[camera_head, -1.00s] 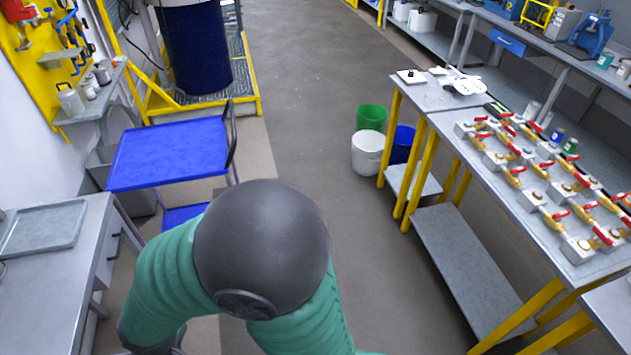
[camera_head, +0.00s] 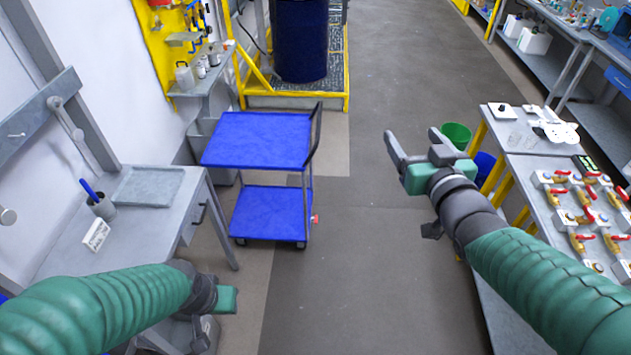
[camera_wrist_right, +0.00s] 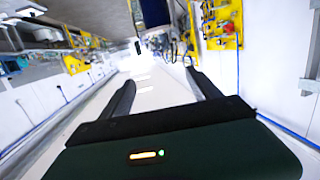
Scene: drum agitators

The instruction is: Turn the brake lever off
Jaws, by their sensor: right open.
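I cannot clearly pick out the brake lever. A small red piece (camera_head: 314,218) sticks out low at the right side of the blue cart (camera_head: 262,138), but it is too small to identify. My right gripper (camera_head: 411,142) is open and empty, held in the air over the aisle, to the right of the cart and apart from it. In the right wrist view its two dark fingers (camera_wrist_right: 162,85) stand apart with nothing between them. My left gripper (camera_head: 222,305) is low beside the grey desk, below the cart in the picture, and its fingers are not clear.
A dark blue drum (camera_head: 301,42) stands in a yellow frame at the back. The grey desk (camera_head: 128,232) at left holds a tray and pen cup. A table with red-handled valves (camera_head: 588,215) and a green bucket (camera_head: 456,135) are at right. The aisle between is clear.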

